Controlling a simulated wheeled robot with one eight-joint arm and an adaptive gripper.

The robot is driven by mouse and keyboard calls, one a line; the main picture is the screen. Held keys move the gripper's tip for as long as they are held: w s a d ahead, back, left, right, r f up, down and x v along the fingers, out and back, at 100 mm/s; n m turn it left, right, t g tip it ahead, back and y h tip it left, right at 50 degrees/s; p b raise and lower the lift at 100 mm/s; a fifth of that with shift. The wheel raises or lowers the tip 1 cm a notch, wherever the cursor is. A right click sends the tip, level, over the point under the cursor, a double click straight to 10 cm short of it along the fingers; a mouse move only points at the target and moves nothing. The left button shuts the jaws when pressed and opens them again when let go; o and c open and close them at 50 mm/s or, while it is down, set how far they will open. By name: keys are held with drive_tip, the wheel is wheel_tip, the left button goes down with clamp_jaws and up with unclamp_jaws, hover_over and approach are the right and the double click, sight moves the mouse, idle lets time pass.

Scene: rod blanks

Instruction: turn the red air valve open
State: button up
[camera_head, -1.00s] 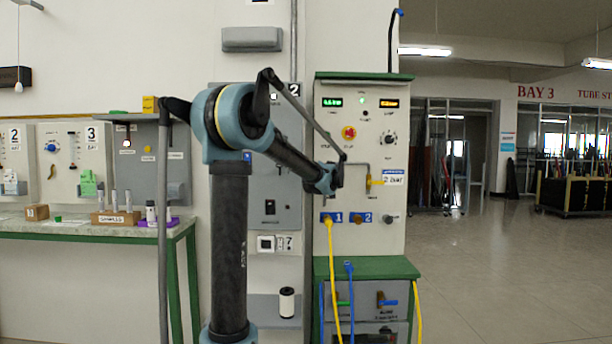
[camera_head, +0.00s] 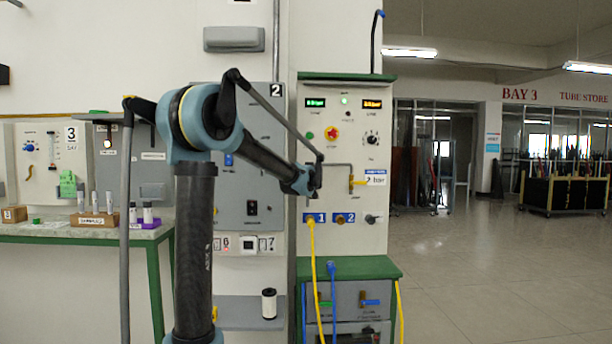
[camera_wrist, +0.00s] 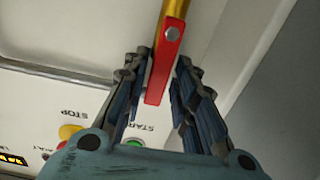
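The red valve handle (camera_wrist: 163,65) is a flat lever with a bolt, on a brass-coloured part (camera_wrist: 179,7). In the wrist view it lies between the two fingers of my gripper (camera_wrist: 160,78), with narrow gaps on both sides. I cannot tell whether either finger touches it. My gripper is open around the handle. In the head view my gripper (camera_head: 314,180) is in front of the panel (camera_head: 340,235), beside a yellow fitting (camera_head: 356,184) on a thin pipe. I cannot make out the red handle in the head view.
A red-and-yellow stop button (camera_head: 332,132) and a green start button (camera_head: 310,136) sit above my gripper. A yellow hose (camera_head: 314,270) and a blue hose (camera_head: 333,300) hang below. A green ledge (camera_head: 365,268) juts out underneath. Open floor lies to the right.

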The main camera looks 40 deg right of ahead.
idle(0.3)
drive_tip(key=v, duration=1.2)
idle(0.5)
